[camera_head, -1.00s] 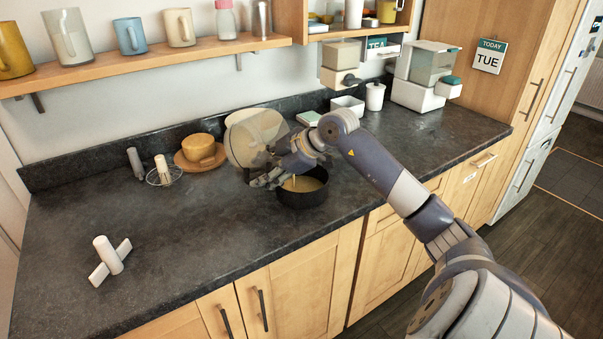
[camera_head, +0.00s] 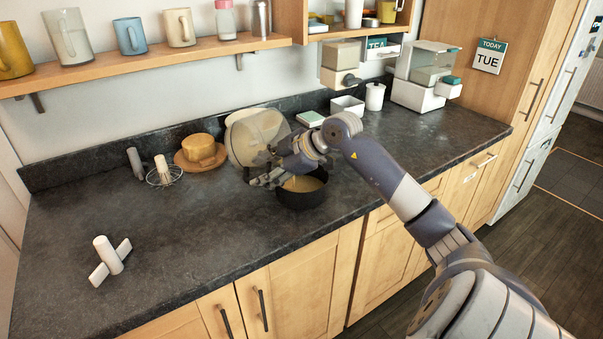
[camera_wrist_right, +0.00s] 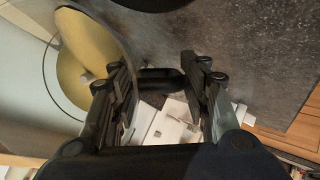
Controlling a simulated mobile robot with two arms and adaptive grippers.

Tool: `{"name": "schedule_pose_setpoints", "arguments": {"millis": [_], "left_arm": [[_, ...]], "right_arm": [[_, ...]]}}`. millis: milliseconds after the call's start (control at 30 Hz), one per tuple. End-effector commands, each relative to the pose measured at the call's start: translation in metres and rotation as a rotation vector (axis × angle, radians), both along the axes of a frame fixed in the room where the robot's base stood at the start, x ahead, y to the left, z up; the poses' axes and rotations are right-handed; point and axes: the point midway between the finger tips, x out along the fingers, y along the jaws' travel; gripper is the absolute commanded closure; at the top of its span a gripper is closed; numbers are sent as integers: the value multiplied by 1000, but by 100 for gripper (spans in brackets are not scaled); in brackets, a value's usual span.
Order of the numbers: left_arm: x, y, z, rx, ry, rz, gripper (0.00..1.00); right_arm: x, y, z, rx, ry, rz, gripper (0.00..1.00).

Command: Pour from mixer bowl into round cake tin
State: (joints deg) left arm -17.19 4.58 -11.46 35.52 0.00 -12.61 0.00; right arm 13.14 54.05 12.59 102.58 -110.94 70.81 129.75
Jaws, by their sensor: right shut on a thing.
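The mixer bowl (camera_head: 250,135), pale and see-through, is held tilted above the counter, left of and partly over the round cake tin. In the right wrist view the bowl (camera_wrist_right: 92,65) shows yellow batter inside, beside the gripper fingers (camera_wrist_right: 158,75). The dark round cake tin (camera_head: 303,198) stands upright on the counter under the gripper, with yellowish batter in it. My left gripper is not in view.
A brown cup (camera_head: 199,147) on a wooden plate (camera_head: 187,164) and a whisk (camera_head: 162,166) stand left of the bowl. A white cross-shaped object (camera_head: 108,256) lies at the front left. The dark counter's front middle (camera_head: 190,240) is clear.

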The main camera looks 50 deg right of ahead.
Motion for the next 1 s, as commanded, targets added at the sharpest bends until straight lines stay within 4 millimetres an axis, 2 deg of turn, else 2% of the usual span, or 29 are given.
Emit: {"name": "schedule_pose_setpoints", "arguments": {"millis": [1000], "left_arm": [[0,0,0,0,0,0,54]], "right_arm": [[0,0,4,19,-42,-1,100]]}}
